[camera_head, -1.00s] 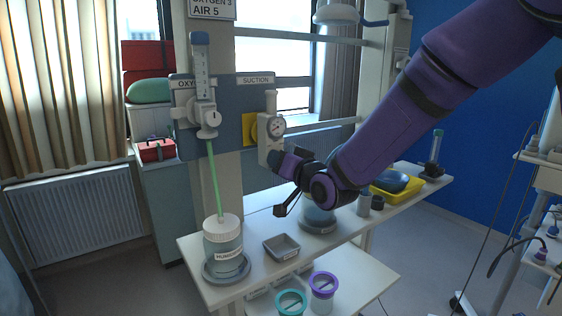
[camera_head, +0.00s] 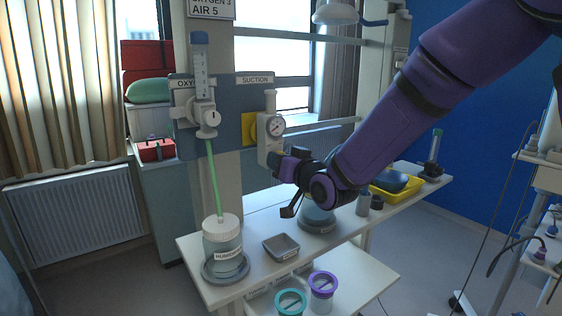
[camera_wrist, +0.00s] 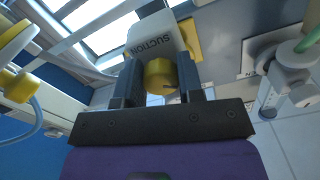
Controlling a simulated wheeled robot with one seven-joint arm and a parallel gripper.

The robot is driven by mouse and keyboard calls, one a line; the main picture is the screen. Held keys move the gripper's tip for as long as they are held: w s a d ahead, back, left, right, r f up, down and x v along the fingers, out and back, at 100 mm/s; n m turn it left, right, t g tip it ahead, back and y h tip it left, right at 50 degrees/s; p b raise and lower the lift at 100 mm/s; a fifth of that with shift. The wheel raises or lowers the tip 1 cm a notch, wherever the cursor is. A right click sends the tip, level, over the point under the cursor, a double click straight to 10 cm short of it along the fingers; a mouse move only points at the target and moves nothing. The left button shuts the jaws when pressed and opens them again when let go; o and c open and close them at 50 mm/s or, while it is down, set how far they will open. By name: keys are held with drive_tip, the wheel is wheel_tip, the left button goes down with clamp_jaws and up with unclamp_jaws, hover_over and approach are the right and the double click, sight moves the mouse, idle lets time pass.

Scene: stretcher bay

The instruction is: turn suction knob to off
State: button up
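The suction regulator (camera_head: 268,150) is a pale unit with a round gauge (camera_head: 275,125), mounted below the SUCTION label on the wall panel. In the wrist view its body (camera_wrist: 155,38) carries the word SUCTION, and a round yellow knob (camera_wrist: 159,76) with a dark mark faces me. My gripper (camera_wrist: 161,84) has one finger on each side of the knob, and no clear gap shows between fingers and knob. In the head view my gripper (camera_head: 281,167) is at the lower part of the regulator, and the knob is hidden there. The knob's setting cannot be read.
The oxygen flowmeter (camera_head: 202,85) with a green tube stands left of the regulator, above a humidifier jar (camera_head: 222,243). A shelf below holds a small grey tray (camera_head: 281,246) and a jar (camera_head: 318,216) under my arm. A yellow tray (camera_head: 397,190) lies to the right.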

drive_tip(key=o, duration=0.4)
drive_tip(key=v, duration=1.1)
drive_tip(key=shift+w, duration=0.1)
drive_tip(key=s+d+r+m+g+h, duration=0.1)
drive_tip(key=s+d+r+g+h, duration=0.2)
drive_tip(key=d, duration=0.4)
drive_tip(key=s+d+m+g+h, duration=0.1)
drive_tip(key=s+d+h, duration=0.35)
drive_tip(key=d, duration=0.35)
drive_tip(key=s+d+g, duration=0.2)
drive_tip(key=s, duration=0.4)
drive_tip(key=s+d+r+m+g+h, duration=0.1)
drive_tip(key=s+d, duration=0.2)
drive_tip(key=s, duration=0.3)
drive_tip(key=s+d+m+g+h, duration=0.1)
drive_tip(key=s+d+g, duration=0.1)
drive_tip(key=s, duration=0.4)
drive_tip(key=shift+s+d+r+g+h, duration=0.1)
drive_tip(key=shift+d+g+h, duration=0.05)
drive_tip(key=shift+d, duration=0.2)
drive_tip(key=shift+s+d+r+g+h, duration=0.1)
drive_tip(key=shift+d+g, duration=0.05)
drive_tip(key=shift+d, duration=0.25)
